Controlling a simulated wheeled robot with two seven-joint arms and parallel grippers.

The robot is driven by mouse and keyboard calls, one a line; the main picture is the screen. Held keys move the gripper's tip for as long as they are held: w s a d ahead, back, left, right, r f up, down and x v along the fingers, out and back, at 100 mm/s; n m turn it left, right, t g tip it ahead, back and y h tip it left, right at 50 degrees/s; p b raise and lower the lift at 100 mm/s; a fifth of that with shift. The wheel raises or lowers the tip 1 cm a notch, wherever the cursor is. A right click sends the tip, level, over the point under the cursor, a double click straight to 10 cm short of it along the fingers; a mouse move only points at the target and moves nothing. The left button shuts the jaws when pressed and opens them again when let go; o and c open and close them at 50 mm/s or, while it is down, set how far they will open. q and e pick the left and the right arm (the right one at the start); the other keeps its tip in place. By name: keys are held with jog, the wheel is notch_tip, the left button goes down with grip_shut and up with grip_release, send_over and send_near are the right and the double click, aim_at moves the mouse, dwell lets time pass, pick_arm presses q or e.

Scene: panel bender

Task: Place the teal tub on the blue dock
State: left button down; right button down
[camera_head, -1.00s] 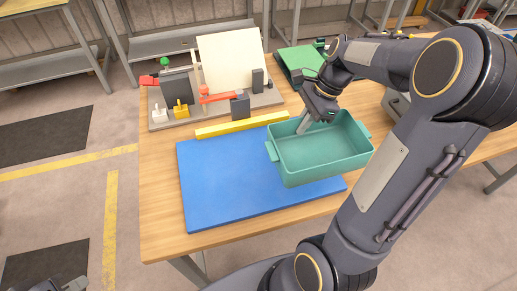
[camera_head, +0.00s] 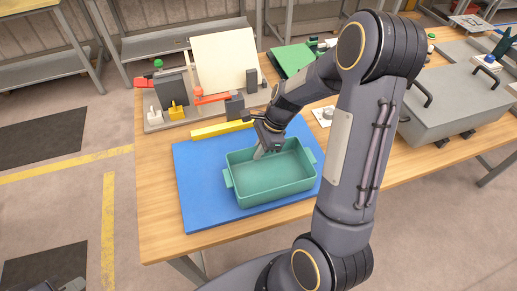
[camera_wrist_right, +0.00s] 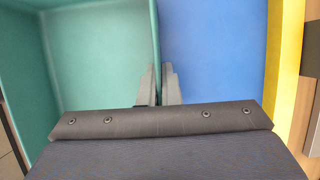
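The teal tub (camera_head: 272,190) is empty and upright over the right part of the blue dock (camera_head: 203,190), a flat blue slab on the wooden table. I cannot tell whether its base touches the dock or hangs just above it. My right gripper (camera_head: 262,152) is at the tub's far wall. In the right wrist view its fingers (camera_wrist_right: 159,88) sit on either side of the teal wall (camera_wrist_right: 156,40), closed on it, with blue dock beyond. A small dark part of my left gripper (camera_head: 72,285) shows at the bottom left corner, away from the table; its fingers are unclear.
A yellow bar (camera_head: 220,130) lies along the dock's back edge. Behind it a grey fixture board (camera_head: 155,126) carries clamps and an upright cream panel (camera_head: 225,62). A grey lidded box (camera_head: 455,105) stands on the right. The dock's left part is clear.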

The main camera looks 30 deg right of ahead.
jog(key=c, duration=2.1)
grip_release()
jog(key=shift+f, duration=0.1)
jog(key=o, duration=0.5)
jog(key=shift+c, duration=0.2)
